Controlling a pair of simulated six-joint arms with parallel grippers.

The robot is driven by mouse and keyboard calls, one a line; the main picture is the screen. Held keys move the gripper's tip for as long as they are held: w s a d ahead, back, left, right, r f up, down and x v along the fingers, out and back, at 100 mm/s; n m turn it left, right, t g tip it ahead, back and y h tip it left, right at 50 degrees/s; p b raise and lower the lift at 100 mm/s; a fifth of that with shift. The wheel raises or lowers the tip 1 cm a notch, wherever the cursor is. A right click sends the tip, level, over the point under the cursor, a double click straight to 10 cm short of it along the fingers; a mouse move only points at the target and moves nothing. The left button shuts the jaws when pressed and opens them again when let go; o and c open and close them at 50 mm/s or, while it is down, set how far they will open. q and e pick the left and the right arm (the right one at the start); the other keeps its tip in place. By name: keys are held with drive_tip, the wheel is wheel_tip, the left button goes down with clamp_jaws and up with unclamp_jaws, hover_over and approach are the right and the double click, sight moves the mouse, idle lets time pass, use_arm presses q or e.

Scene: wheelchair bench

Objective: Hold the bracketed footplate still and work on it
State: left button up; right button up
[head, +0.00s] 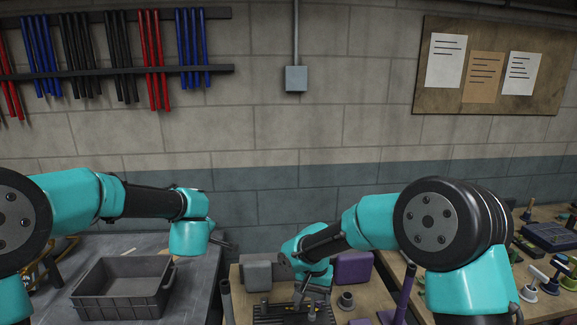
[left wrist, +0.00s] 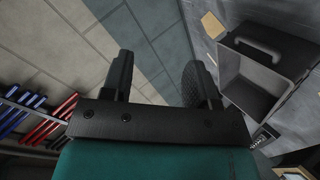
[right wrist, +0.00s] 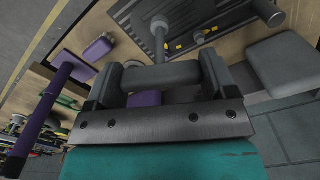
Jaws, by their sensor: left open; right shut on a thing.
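A dark ribbed plate, likely the footplate (head: 268,313), lies on the wooden middle bench, partly hidden by my right arm. It also shows at the top of the right wrist view (right wrist: 222,22), with small yellow marks. My right gripper (head: 308,300) is low over this plate. In the right wrist view its fingers (right wrist: 162,78) are shut on a grey cylindrical bar (right wrist: 160,76); a grey shaft with a round end (right wrist: 159,32) appears beyond it. I cannot tell whether the bar touches the plate. My left gripper (left wrist: 160,78) is open and empty, left of the plate.
A grey crate (head: 122,293) stands on the left bench. A grey block (head: 260,273) and a purple block (head: 354,268) stand behind the plate. A grey post (head: 226,302) and a purple post (head: 404,292) rise at the sides.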

use_arm(q)
drive_tip(key=d, duration=0.7)
drive_tip(key=n+g+h, duration=0.2)
drive_tip(key=n+g, duration=0.4)
drive_tip(key=g, duration=0.6)
hover_over(264, 298)
drive_tip(key=shift+s+f, duration=0.15)
drive_tip(key=shift+f, duration=7.3)
drive_tip(key=shift+f, duration=6)
drive_tip(key=shift+c, duration=0.3)
clamp_jaws()
